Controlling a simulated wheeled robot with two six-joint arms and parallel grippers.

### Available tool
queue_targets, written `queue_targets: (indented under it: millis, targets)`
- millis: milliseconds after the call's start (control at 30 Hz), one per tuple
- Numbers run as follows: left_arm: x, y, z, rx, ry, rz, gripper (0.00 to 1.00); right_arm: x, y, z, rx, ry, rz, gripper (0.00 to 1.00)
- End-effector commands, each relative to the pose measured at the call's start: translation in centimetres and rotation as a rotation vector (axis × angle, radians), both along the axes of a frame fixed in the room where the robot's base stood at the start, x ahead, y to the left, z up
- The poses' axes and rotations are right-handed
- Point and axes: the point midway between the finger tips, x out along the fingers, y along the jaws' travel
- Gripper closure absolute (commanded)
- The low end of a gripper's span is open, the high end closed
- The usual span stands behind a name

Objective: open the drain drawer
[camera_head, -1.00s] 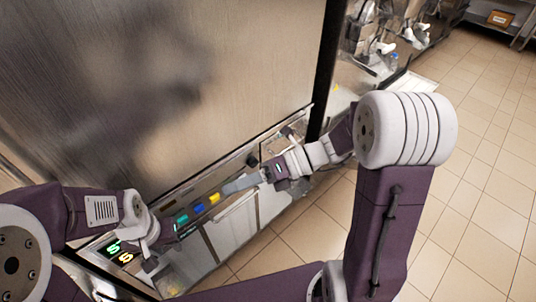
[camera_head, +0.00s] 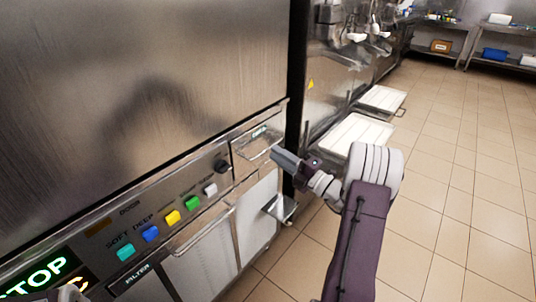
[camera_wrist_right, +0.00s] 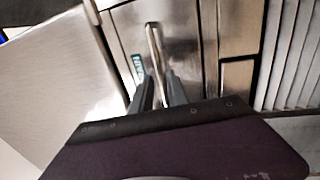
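The drain drawer (camera_head: 252,146) is a small metal front with a teal label, at the right end of the machine's control panel in the head view. Its bar handle (camera_wrist_right: 153,44) shows in the right wrist view, with the teal label beside it. My right gripper (camera_head: 277,156) is just in front of the drawer. In the right wrist view, its two fingers (camera_wrist_right: 159,92) are apart and the handle runs into the gap between them. I cannot tell whether they touch it. The drawer looks closed.
A black knob (camera_head: 221,166) and coloured buttons (camera_head: 172,217) are left of the drawer. A small metal tray (camera_head: 281,208) sticks out below it. White trays (camera_head: 356,135) stand out from machines at the right. The tiled floor (camera_head: 440,210) is clear.

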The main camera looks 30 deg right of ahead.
Motion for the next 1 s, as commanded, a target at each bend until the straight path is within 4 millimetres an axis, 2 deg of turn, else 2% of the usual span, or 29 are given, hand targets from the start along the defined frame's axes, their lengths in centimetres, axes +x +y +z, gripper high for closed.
queue_targets:
  millis: [33, 133, 300, 533, 567, 600, 633, 1000]
  targets:
    - [0.0, 0.0, -0.8, 0.0, 0.0, 0.0, 0.64, 0.9, 0.5, -0.2, -0.003, -0.002, 0.004, 0.8]
    - [0.0, 0.0, -1.3, 0.0, 0.0, 0.0, 0.64, 2.5, 1.1, 0.2, -0.002, -0.002, 0.005, 0.8]
    - [0.0, 0.0, -1.6, 0.0, 0.0, 0.0, 0.64, 3.8, 1.6, 0.7, 0.0, 0.0, 0.002, 0.8]
    - [0.0, 0.0, -1.5, 0.0, 0.0, 0.0, 0.64, 3.9, 1.6, 0.8, 0.0, 0.0, 0.0, 0.8]
    - [0.0, 0.0, -1.5, 0.0, 0.0, 0.0, 0.64, 3.9, 1.6, 0.8, 0.0, 0.0, 0.0, 0.86]
    - [0.0, 0.0, -1.5, 0.0, 0.0, 0.0, 0.64, 3.9, 1.6, 0.8, 0.0, 0.0, 0.0, 0.97]
    - [0.0, 0.0, -1.5, 0.0, 0.0, 0.0, 0.64, 3.9, 1.6, 0.8, 0.0, 0.0, 0.0, 1.0]
    - [0.0, 0.0, -1.5, 0.0, 0.0, 0.0, 0.64, 3.8, 1.6, 0.7, -0.001, 0.001, 0.001, 1.0]
